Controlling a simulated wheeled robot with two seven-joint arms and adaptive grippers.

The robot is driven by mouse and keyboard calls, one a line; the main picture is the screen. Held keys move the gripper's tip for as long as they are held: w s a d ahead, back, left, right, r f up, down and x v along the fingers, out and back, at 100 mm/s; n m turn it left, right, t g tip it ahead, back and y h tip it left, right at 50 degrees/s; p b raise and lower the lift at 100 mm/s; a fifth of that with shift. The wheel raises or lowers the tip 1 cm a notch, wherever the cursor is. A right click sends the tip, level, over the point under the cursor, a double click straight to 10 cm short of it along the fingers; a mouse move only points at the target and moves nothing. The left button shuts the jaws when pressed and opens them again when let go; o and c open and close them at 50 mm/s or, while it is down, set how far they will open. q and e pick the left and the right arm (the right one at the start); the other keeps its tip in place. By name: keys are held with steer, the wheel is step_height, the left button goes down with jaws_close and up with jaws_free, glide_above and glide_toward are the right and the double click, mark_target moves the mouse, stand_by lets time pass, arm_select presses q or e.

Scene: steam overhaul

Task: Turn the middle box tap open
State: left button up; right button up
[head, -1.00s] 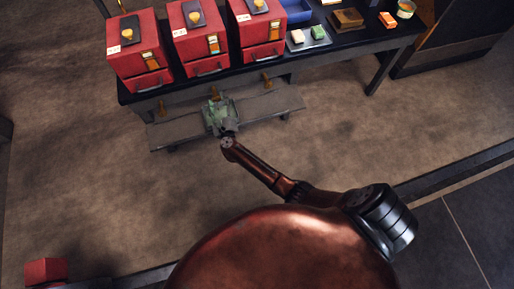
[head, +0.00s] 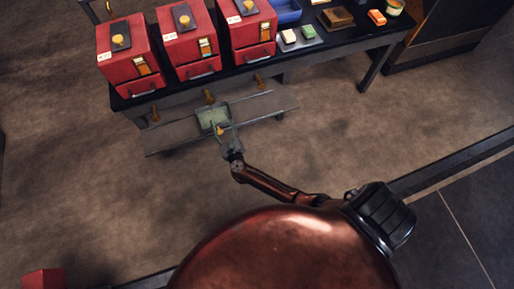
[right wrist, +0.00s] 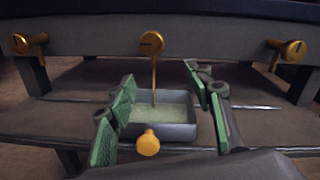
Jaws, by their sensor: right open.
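The middle tap (right wrist: 150,43), brass-coloured, sits on the front rail below the middle red box (head: 185,45); it also shows in the head view (head: 209,97). A thin golden vertical line runs from it down to the tray (right wrist: 178,134); I cannot tell whether it is a stream or a solid part. The grey tray, greenish inside, stands on the low shelf beneath. My right gripper (right wrist: 162,85) has its green-padded fingers spread on either side of the tray's front, with a yellow knob (right wrist: 148,142) between them. It shows small in the head view (head: 224,131). My left gripper is out of view.
A left tap (right wrist: 28,44) and a right tap (right wrist: 287,50) flank the middle one. The low shelf (right wrist: 60,118) is clear beside the tray. The bench above carries two more red boxes (head: 130,55) (head: 248,28), a blue bin (head: 288,12) and small blocks. The floor in front is open.

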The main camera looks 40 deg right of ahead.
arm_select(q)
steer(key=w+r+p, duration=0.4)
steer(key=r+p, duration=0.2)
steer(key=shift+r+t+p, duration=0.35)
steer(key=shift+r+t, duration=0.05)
arm_select(e)
steer(key=s+d+f+n+g+y, duration=0.2)
steer(key=s+f+n, duration=0.7)
steer(key=s+n, duration=0.1)
steer(key=s+d+f+n+g+y, duration=0.2)
steer(key=s+f+n+y, duration=0.1)
steer(key=s+f+n, duration=0.6)
steer(key=shift+s+d+f+n+g, duration=0.2)
steer(key=shift+s+f+n+g, duration=0.2)
steer(key=shift+f, duration=0.15)
